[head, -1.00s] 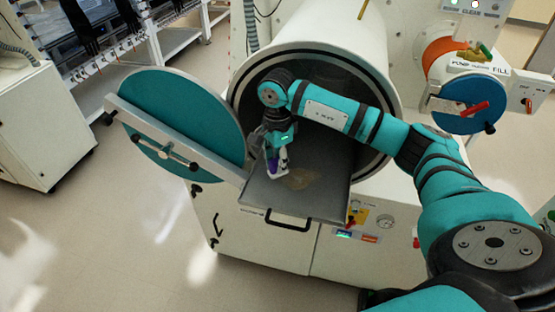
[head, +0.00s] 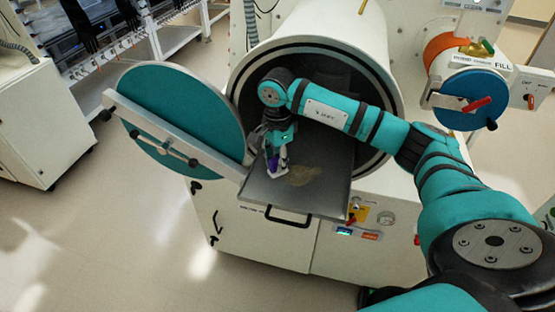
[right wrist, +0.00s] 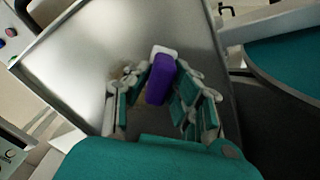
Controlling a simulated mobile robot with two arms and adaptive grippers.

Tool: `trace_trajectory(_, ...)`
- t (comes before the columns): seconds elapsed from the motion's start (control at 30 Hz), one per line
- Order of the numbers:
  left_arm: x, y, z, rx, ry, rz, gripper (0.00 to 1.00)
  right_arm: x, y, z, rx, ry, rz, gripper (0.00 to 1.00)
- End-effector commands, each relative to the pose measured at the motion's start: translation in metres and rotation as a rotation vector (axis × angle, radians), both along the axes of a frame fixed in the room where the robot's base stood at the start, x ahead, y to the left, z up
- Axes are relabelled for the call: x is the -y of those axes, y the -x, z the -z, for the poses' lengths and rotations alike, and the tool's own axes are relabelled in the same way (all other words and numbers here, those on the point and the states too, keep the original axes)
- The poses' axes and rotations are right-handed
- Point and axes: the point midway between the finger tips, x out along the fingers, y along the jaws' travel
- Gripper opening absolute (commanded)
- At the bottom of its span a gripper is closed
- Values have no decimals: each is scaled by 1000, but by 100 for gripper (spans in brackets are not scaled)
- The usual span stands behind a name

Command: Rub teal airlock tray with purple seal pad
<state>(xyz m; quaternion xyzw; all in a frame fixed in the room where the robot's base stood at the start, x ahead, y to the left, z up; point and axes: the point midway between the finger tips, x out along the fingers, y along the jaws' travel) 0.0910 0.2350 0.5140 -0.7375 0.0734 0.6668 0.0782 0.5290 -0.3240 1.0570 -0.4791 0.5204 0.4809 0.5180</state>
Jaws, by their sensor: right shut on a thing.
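The airlock tray (head: 325,198) is a flat grey metal sheet pulled out of the round airlock chamber, with a black handle at its front. The teal round airlock door (head: 185,105) stands open to its left. A brownish smudge (head: 303,175) marks the tray near its middle. My right gripper (head: 277,168) points down at the tray's left part, beside the smudge. It is shut on the purple seal pad (right wrist: 160,80), which has a white base. The pad appears to be on the tray, but exact contact is hard to tell. My left gripper is out of view.
The airlock chamber (head: 376,60) surrounds the tray's rear, and my right arm reaches across its opening. A smaller port with a blue cover (head: 470,100) is at the right. A white cabinet (head: 45,130) stands far left. The floor in front is clear.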

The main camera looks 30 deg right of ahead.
Motion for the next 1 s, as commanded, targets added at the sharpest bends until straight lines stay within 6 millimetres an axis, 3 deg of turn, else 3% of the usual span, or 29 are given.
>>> trace_trajectory(0.47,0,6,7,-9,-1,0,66,1,0,8,0,0,1,0)
trace_trajectory(1.0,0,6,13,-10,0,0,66,26,30,6,0,0,1,0)
